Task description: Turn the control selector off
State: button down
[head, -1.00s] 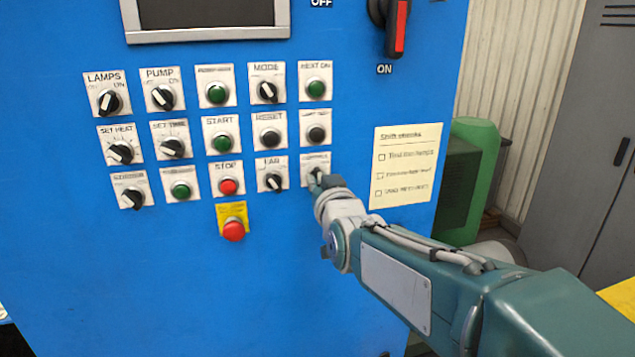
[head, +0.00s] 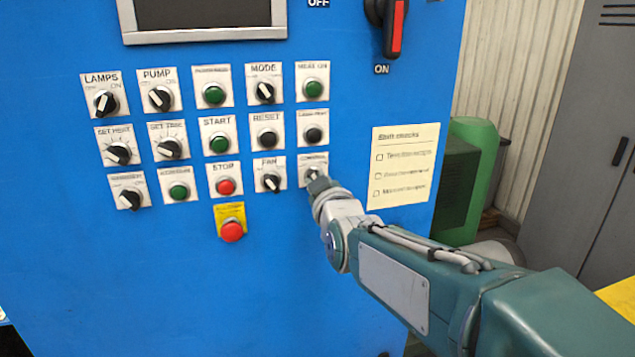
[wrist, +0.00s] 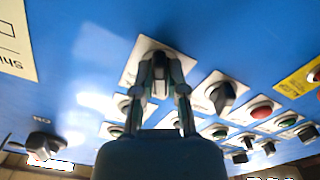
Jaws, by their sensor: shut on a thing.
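The control selector (head: 313,173) is the rightmost knob in the bottom row of the blue panel, on a white label plate. In the head view my gripper (head: 316,181) is at its front and hides most of the knob. In the wrist view the selector's dark knob (wrist: 158,62) shows between the two fingertips of my gripper (wrist: 160,78). The fingers are shut on the knob, one on each side. The plate's lettering is too blurred to read fully, and the knob's exact pointing direction cannot be told.
The FAN selector (head: 271,181) is just left of the gripper. A black push button (head: 314,134) is directly above. A red emergency button (head: 232,230) sticks out at lower left. A paper checklist (head: 404,165) is to the right. The panel below is bare.

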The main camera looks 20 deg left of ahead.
jog(key=shift+r, duration=0.25)
jog(key=c, duration=0.7)
grip_release()
jog(key=shift+s+a, duration=0.1)
jog(key=shift+s, duration=0.05)
jog(key=shift+a+f, duration=0.1)
jog(key=shift+f, duration=0.05)
jog(key=v, duration=1.1)
jog(key=shift+s+d+f, duration=0.15)
jog(key=shift+s+d, duration=0.15)
jog(key=shift+s, duration=0.05)
jog(key=s+d+f+m+g+h, duration=0.3)
jog(key=s+d+f+m, duration=0.1)
jog(key=d, duration=0.4)
jog(key=s+d+f+m+g+h, duration=0.3)
jog(key=s+d+f, duration=0.3)
jog(key=d, duration=0.3)
jog(key=s+d+f+m+g+h, duration=0.3)
jog(key=s+d+f+m, duration=0.2)
jog(key=d, duration=0.4)
jog(key=shift+s+d+f+g, duration=0.1)
jog(key=shift+s+f+g, duration=0.15)
jog(key=shift+s, duration=0.25)
jog(key=shift+s+f+g, duration=0.15)
jog(key=shift+s+f, duration=0.25)
jog(key=shift+s, duration=0.1)
